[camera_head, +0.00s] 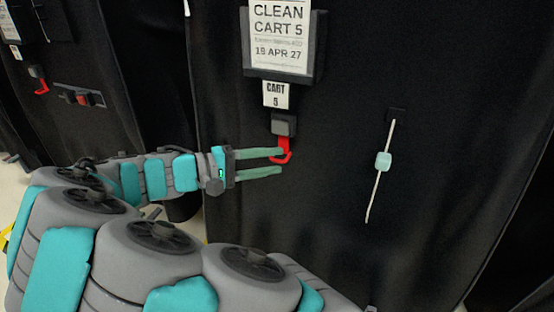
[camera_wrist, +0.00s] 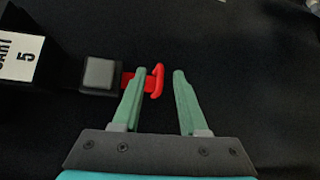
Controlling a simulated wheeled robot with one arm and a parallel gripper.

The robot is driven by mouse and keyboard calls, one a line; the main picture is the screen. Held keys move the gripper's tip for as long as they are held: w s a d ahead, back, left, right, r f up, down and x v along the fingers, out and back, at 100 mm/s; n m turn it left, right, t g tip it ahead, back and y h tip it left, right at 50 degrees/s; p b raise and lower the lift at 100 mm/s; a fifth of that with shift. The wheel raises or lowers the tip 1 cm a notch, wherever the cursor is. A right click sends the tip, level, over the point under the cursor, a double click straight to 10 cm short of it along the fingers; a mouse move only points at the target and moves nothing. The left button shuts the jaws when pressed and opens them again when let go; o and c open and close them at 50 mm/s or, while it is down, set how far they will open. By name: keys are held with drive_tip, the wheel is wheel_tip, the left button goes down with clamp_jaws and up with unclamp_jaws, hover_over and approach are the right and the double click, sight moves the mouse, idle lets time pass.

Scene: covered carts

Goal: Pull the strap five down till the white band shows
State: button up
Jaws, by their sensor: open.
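The cart five cover is black, with a "CLEAN CART 5" sign (camera_head: 280,35) and a small "CART 5" tag (camera_head: 276,94). Below the tag is a grey buckle (camera_head: 284,124) with a red strap end (camera_head: 285,147) hanging from it. The buckle (camera_wrist: 100,73) and red strap end (camera_wrist: 158,80) also show in the wrist view. My gripper (camera_head: 282,163) is open, coming from the left, with its fingers at the red piece. In the wrist view my gripper (camera_wrist: 160,73) has the red hooked end between its fingertips, nearer the left finger. No white band is visible.
A pale cord with a light-teal toggle (camera_head: 383,161) hangs on the cover to the right. Another black-covered cart on the left has a red strap (camera_head: 42,87) and a dark buckle with a red part (camera_head: 80,97). The cover around my gripper is clear.

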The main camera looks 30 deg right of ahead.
drive_tip(key=shift+s+d+f, duration=0.1)
drive_tip(key=shift+d+f, duration=0.05)
drive_tip(key=shift+d, duration=0.75)
clamp_jaws()
drive_tip(key=shift+f, duration=0.1)
idle(0.7)
